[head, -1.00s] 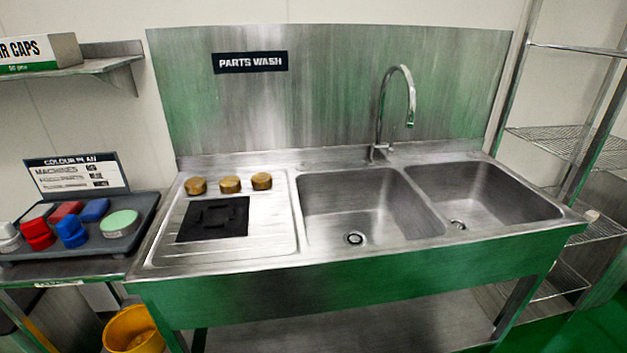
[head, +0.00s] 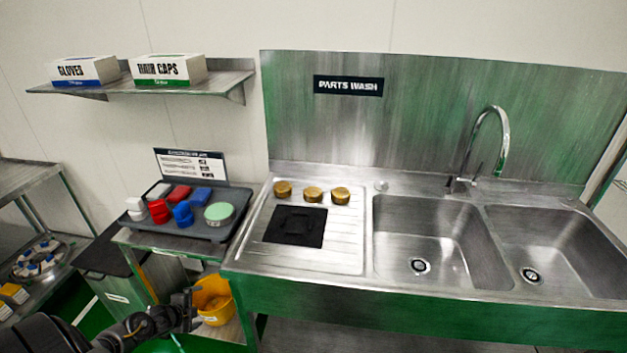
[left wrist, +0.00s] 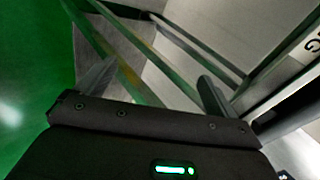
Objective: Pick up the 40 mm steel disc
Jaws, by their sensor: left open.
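I cannot tell for certain which thing is the 40 mm steel disc. A small grey round piece (head: 381,186) lies on the back ledge of the steel sink unit; its size is unclear. Three brass-coloured discs (head: 313,194) stand in a row at the back of the drainboard. A round metal-sided piece with a pale green top (head: 219,213) sits on the dark tray. My left gripper (head: 190,309) is low at the lower left of the head view, well below the worktop. In the left wrist view its fingers (left wrist: 153,90) are apart with nothing between them. My right gripper is out of view.
The dark tray (head: 238,196) also holds red, blue and white pieces. A black mat (head: 295,226) lies on the drainboard. Two sink basins (head: 425,235) and a tall tap (head: 503,135) are to the right. A yellow bucket (head: 217,297) stands below the tray, near my left gripper.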

